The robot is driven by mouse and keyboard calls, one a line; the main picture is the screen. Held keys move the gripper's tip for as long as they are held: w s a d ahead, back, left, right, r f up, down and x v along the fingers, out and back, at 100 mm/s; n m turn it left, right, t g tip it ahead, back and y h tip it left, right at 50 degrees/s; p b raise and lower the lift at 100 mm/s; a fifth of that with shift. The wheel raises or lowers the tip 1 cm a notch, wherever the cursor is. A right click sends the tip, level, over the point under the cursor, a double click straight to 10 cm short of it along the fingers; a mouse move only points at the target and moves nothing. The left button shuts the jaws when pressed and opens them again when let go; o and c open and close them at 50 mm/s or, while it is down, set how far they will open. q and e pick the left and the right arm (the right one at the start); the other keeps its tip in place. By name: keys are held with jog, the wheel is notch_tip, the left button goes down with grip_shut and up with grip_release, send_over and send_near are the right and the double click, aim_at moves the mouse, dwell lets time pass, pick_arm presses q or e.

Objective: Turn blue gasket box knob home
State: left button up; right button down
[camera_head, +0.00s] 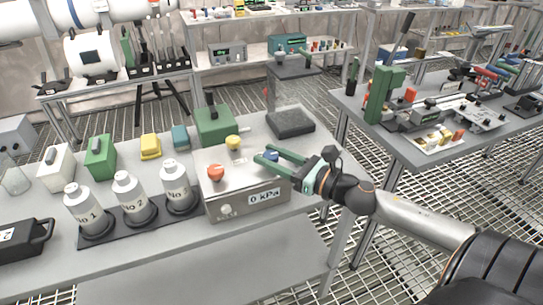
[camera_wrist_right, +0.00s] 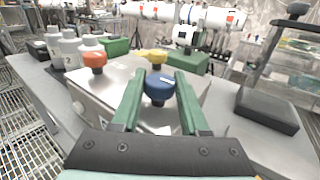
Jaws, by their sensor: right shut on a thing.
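The blue knob (camera_wrist_right: 159,88) sits on top of the grey metal gasket box (camera_head: 240,199), near its right end. In the head view the blue knob (camera_head: 271,155) is partly hidden by my right gripper (camera_head: 264,157). My right gripper also shows in the wrist view (camera_wrist_right: 158,90), with its green fingers on either side of the blue knob, shut on it. The box also has an orange knob (camera_head: 215,172) and a yellow knob (camera_head: 233,142). Its front display (camera_head: 264,197) reads 0 kPa. My left gripper is not in view.
Several white numbered bottles (camera_head: 131,197) stand in a dark rack left of the box. A green box (camera_head: 214,125) stands behind it, and a dark stand (camera_head: 290,121) stands behind to the right. A second table (camera_head: 404,149) with tools is at the right, across a gap.

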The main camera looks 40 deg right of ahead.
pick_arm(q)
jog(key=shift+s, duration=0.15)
